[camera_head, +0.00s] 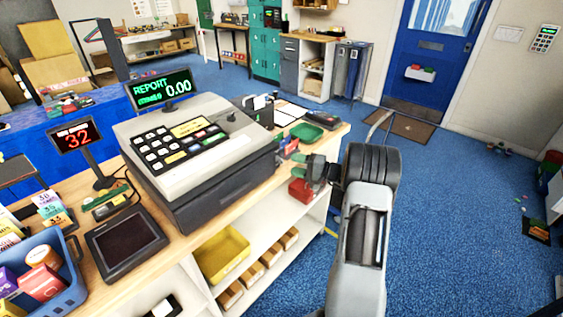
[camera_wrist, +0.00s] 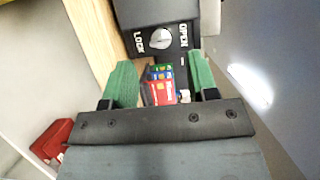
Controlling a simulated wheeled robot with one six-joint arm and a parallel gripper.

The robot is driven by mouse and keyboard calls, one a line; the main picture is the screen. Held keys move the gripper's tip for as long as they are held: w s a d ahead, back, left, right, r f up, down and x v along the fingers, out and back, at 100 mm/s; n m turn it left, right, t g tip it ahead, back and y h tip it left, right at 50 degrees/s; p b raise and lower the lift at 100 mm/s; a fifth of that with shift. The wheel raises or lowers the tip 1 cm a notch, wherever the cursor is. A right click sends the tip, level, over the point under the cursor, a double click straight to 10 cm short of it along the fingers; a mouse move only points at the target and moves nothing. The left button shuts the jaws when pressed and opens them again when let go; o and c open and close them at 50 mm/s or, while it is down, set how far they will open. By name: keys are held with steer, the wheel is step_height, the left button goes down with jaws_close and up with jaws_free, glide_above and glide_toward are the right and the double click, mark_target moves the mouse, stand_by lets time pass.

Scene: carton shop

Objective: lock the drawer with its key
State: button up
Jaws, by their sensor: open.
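The cash register (camera_head: 195,140) stands on the wooden counter, with its dark drawer section (camera_head: 225,195) beneath the keypad body. In the wrist view a black housing (camera_wrist: 130,12) carries the words LOCK and OPEN around a round silver lock (camera_wrist: 160,39). The lock's pointer looks tilted between the two words; whether a key sits in it I cannot tell. My gripper (camera_wrist: 160,80) has its green fingers spread, with the lock ahead of them and apart from them. In the head view my gripper (camera_head: 318,170) is at the counter's right edge, right of the register.
Small coloured cards (camera_wrist: 160,85) lie beyond and between my fingers. A red item (camera_head: 301,191) hangs at the counter's side, below my gripper. A green tray (camera_head: 307,131) is on the counter's far end. Blue floor (camera_head: 455,220) is open to the right.

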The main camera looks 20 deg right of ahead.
mark_target(280, 160)
steer(key=shift+p+x, duration=0.3)
steer(key=shift+x, duration=1.8)
